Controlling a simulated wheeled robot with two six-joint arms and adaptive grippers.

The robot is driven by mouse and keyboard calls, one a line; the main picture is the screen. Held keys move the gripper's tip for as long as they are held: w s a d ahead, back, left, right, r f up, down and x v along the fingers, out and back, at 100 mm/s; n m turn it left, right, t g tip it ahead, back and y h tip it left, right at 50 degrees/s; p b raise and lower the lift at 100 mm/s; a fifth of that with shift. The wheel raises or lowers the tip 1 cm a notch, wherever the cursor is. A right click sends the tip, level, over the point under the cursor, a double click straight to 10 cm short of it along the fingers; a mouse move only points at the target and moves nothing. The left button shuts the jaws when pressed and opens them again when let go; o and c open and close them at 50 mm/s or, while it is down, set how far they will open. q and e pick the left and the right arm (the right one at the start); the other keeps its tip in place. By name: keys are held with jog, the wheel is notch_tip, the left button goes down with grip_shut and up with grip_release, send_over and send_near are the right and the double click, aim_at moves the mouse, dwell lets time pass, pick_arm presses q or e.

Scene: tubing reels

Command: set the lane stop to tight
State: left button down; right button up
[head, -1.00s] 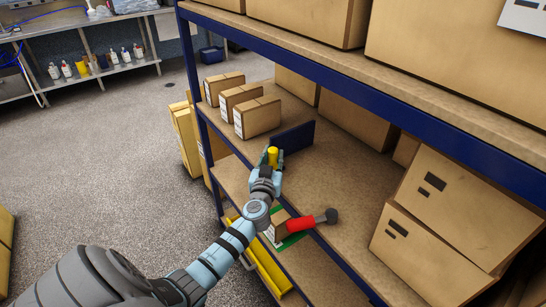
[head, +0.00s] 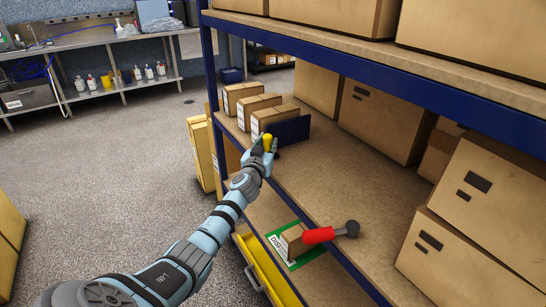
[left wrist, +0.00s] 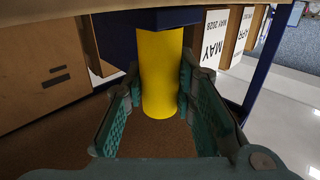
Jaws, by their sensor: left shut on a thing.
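The lane stop (head: 293,130) is a dark blue upright plate on the middle shelf, with a yellow knob (head: 268,140) on its front. It stands right in front of the nearest of three small boxes (head: 277,117); whether it touches that box I cannot tell. My left gripper (head: 265,148) is shut on the yellow knob. In the left wrist view the yellow knob (left wrist: 160,70) stands between the two green-padded fingers, below the dark blue stop (left wrist: 150,22). My right gripper is not in view.
A red-handled tool with a dark head (head: 320,235) lies at the shelf's front edge. Below it, a small box sits on a green-edged sheet (head: 304,259). Large cartons (head: 476,194) fill the right side. A blue post (head: 211,80) stands left of the boxes.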

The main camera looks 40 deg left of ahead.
pick_arm(q)
jog(key=c, duration=1.3)
grip_release()
jog(key=shift+w, duration=0.1)
jog(key=v, duration=1.2)
jog(key=shift+a, duration=0.1)
jog(key=shift+c, duration=0.2)
